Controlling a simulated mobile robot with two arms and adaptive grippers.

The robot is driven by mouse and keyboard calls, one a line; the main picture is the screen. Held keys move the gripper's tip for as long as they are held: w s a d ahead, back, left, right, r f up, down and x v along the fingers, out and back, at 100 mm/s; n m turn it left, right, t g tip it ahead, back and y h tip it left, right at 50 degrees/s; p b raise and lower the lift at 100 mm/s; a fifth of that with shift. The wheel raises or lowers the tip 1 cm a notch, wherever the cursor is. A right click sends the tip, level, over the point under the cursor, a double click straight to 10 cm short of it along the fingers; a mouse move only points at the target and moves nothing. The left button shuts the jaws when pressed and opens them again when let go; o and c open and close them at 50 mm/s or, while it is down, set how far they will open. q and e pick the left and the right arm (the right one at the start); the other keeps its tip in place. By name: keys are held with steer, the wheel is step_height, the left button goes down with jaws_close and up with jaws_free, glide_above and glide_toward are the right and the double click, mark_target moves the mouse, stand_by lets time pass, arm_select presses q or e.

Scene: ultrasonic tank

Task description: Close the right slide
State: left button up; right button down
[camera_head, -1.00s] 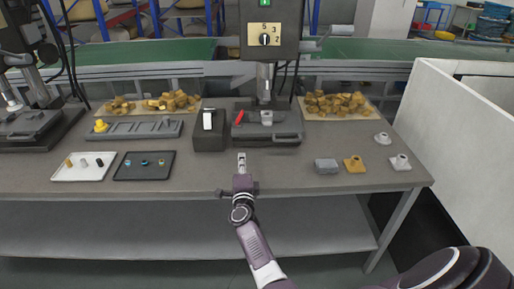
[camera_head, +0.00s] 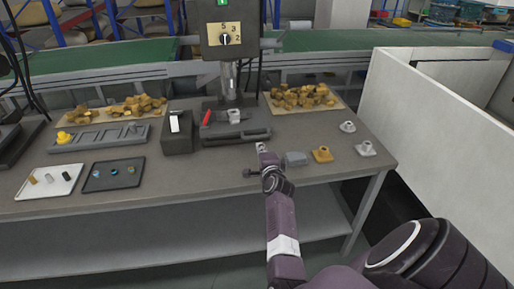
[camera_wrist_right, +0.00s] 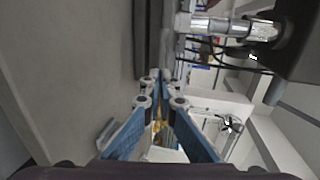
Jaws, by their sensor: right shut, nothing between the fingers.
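The right slide (camera_head: 238,136) is a dark grey plate with a bar handle along its front edge, under the press at the middle of the table. A grey part and a red lever (camera_head: 206,117) sit on it. My right gripper (camera_head: 261,148) is shut and empty, just in front of the slide's right end and apart from it in the head view. In the right wrist view, the blue-padded fingers (camera_wrist_right: 160,95) come together, with a dark bar (camera_wrist_right: 168,45) beyond them. I cannot tell there whether they touch it. My left gripper is not in view.
The press (camera_head: 222,40) stands behind the slide, with a dark box (camera_head: 177,140) to its left. A grey block (camera_head: 296,159) lies right beside my right gripper. A white partition (camera_head: 440,125) borders the right.

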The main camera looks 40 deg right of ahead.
steer(key=b+x, duration=0.3)
steer(key=x, duration=0.2)
steer(key=shift+f+b, duration=0.15)
steer(key=shift+b, duration=0.2)
steer(key=shift+w+d+b, duration=0.3)
steer(key=shift+w+b, duration=0.2)
steer(key=shift+w, duration=0.05)
